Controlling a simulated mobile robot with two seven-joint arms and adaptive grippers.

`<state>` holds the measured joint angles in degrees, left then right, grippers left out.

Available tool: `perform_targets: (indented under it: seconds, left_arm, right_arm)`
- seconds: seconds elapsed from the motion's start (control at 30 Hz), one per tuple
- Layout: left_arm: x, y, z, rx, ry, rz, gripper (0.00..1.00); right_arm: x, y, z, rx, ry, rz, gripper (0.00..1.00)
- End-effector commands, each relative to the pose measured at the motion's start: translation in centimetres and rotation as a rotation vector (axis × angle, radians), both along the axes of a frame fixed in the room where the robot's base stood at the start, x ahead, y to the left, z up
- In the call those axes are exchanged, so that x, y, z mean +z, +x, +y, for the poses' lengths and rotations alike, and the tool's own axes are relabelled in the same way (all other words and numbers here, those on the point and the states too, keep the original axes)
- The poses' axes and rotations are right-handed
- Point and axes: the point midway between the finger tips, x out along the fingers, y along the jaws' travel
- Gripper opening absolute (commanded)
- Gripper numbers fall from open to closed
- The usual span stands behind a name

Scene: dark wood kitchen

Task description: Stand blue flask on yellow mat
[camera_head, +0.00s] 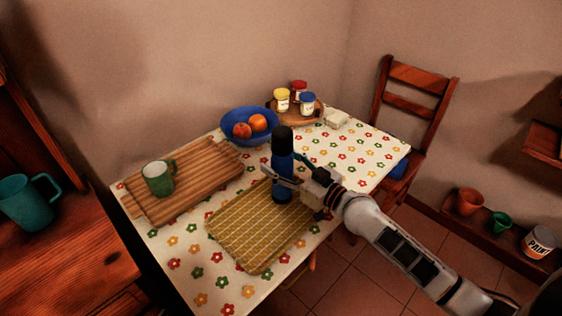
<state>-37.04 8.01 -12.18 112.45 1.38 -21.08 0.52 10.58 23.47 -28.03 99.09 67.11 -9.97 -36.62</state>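The blue flask (282,165) has a black cap and is upright over the far right part of the yellow mat (245,238). I cannot tell for sure whether its base touches the mat. My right gripper (284,181) comes in from the right with its fingers at the middle of the flask, and it looks shut on it. Part of the flask is hidden behind the fingers. My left gripper is not in view.
A wooden board (200,183) with a green mug (158,179) lies left of the mat. A blue bowl (235,138) with fruit and a round tray (281,121) with jars stand behind the flask. A wooden chair (411,104) is at the right.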

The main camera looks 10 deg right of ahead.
Motion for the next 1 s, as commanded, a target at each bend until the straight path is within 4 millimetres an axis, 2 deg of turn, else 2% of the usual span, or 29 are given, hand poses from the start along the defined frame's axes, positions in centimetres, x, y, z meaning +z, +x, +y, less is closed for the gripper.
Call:
perform_targets:
  seconds: [0.37,0.47,0.8,1.0]
  left_arm:
    - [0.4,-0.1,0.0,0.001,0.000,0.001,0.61]
    - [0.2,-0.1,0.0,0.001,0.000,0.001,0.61]
    - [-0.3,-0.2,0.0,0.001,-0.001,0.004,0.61]
    - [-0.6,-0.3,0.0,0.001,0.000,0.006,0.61]
  right_arm:
    - [0.4,-0.1,-0.1,-0.001,0.002,0.001,0.58]
    - [0.2,-1.2,-0.9,-0.001,-0.002,0.001,0.58]
    - [0.1,-6.9,-4.8,0.001,-0.003,0.003,0.58]
    - [0.2,-9.1,-6.4,0.000,-0.002,0.001,0.58]
